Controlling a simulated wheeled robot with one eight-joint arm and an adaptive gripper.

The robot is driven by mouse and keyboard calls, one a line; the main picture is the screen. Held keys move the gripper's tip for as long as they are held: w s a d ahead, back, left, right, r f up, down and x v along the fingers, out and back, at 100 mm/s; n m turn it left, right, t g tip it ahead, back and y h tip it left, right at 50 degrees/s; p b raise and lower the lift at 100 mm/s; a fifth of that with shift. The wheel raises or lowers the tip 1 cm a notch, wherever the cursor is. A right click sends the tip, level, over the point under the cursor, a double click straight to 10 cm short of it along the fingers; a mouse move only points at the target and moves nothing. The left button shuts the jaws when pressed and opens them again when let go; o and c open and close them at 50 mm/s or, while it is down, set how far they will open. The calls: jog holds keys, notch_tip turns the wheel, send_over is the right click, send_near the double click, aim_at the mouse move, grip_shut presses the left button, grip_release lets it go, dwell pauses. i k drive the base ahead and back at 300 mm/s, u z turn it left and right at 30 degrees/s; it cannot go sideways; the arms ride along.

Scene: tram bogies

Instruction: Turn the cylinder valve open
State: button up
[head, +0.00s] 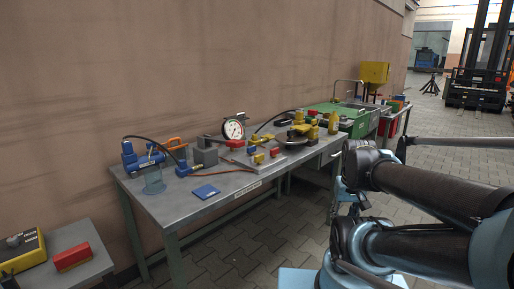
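I cannot clearly pick out a cylinder valve in the head view. On the metal workbench (222,198) along the wall, a blue fitting (142,160) stands at the left end, with a clear bowl-like part (153,181) below it and a black hose rising from it. A round white dial gauge (233,130) stands at the middle of the bench. Yellow and dark parts (298,130) are grouped at its far end; their details are too small to tell. My dark and light-blue arm links fill the right side. My gripper does not show.
A red block (73,257) and a yellow box (22,250) sit on a small grey table at lower left. A green-topped unit (338,112) stands beyond the bench. A forklift (480,75) is far right. Paved floor is open in front of the bench.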

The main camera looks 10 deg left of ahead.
aim_at(251, 150)
jog(key=k, duration=1.05)
jog(key=u, duration=0.6)
jog(key=i, duration=0.95)
